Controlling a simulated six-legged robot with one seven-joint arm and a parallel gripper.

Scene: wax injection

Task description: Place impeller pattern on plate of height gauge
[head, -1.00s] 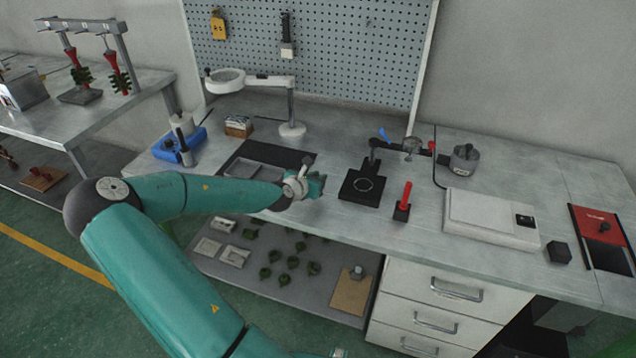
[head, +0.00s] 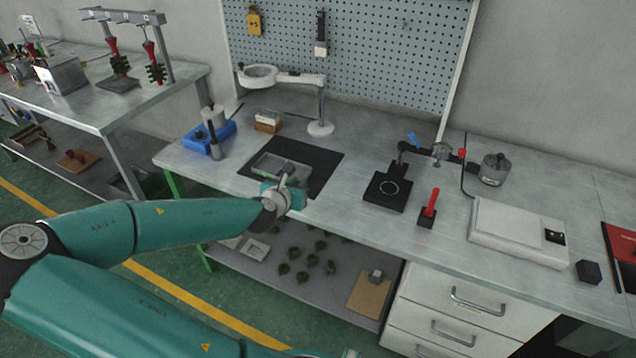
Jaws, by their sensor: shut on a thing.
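The height gauge has a black plate (head: 388,190) with a pale ring mark and a dial (head: 441,152) on an arm behind it. The plate is bare. My gripper (head: 287,172) is at the front of the black mat, over the near edge of the grey tray, left of the gauge and clear of it. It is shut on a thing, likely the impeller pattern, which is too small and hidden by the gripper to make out.
A red-handled tool (head: 430,209) in a black block stands right of the gauge plate. A white scale (head: 518,233) is farther right. A magnifier lamp (head: 320,105) stands behind the mat (head: 322,163). Several green pieces (head: 303,265) lie on the lower shelf.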

